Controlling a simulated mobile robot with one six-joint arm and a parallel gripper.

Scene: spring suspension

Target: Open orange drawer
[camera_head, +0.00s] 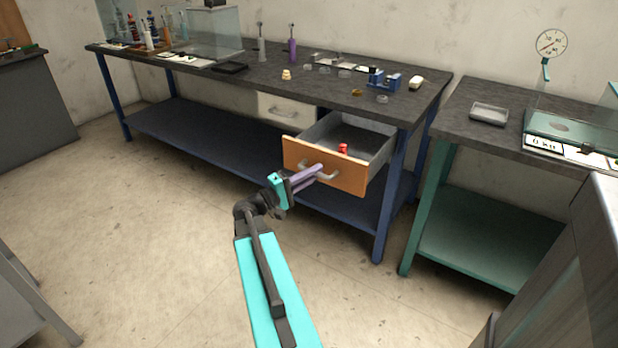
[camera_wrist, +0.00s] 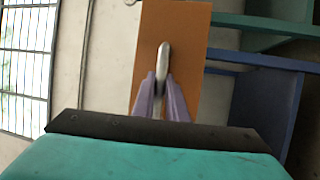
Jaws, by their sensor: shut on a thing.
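The orange drawer (camera_head: 325,168) under the blue-legged workbench stands pulled out, its inside open to view. A small red object (camera_head: 343,149) is in it. Its front also shows in the wrist view (camera_wrist: 188,40). A pale metal handle (camera_head: 327,174) is fixed on the orange front. My gripper (camera_head: 308,174) is at the handle, its purple fingers shut on it; in the wrist view the fingers (camera_wrist: 161,100) lie on either side of the handle (camera_wrist: 163,56). The part of the handle between the fingers is partly hidden.
A closed pale drawer (camera_head: 283,108) is left of the orange one. The dark benchtop (camera_head: 225,80) holds bottles, small parts and a glass case. A green-legged table (camera_head: 465,125) with a tray (camera_head: 489,114) stands at the right. The floor (camera_head: 150,210) in front is clear.

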